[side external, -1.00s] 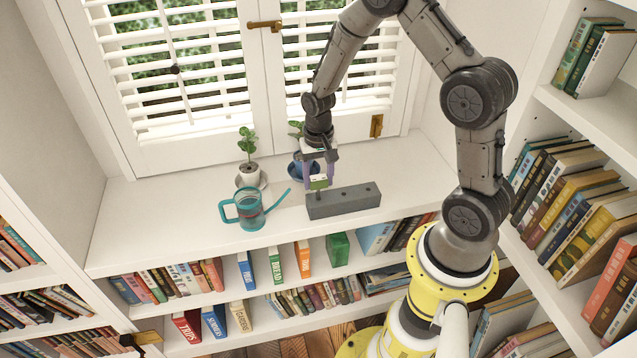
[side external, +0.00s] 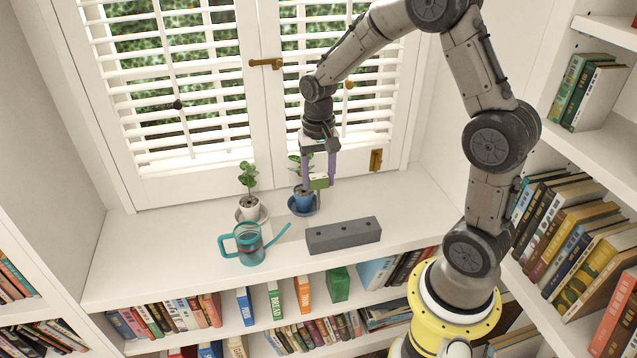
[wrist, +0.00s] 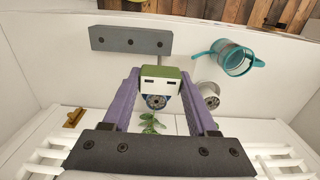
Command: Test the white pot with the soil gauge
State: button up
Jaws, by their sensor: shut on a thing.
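My gripper (side external: 319,182) is shut on the soil gauge (side external: 319,184), a small green-topped body with a pale face and a thin probe pointing down. In the wrist view the gauge (wrist: 160,82) sits between the purple fingers. It hangs above the shelf, clear of the grey block (side external: 343,235), which has holes in its top. The white pot (side external: 250,210) holds a leafy plant and stands on a saucer left of my gripper. It also shows in the wrist view (wrist: 209,91). The blue pot (side external: 303,202) with a plant is just behind and left of the gauge, partly hidden in the wrist view.
A teal watering can (side external: 250,246) stands in front of the white pot, its spout reaching right toward the block. Shuttered windows (side external: 200,90) rise behind the pots. Bookshelves flank the ledge (side external: 160,250), which is clear at its left and right ends.

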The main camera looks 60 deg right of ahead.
jog(key=shift+r, duration=1.6)
jog(key=shift+s+n, duration=0.15)
jog(key=shift+n, duration=0.65)
jog(key=w+d+r+n, duration=0.1)
jog(key=w+r+n, duration=0.2)
jog(key=w+n, duration=1)
jog(key=w+a+f+n, duration=0.2)
jog(key=w+f+n, duration=0.1)
jog(key=w+f, duration=0.4)
jog(key=w, duration=0.2)
jog(key=shift+w+f, duration=0.3)
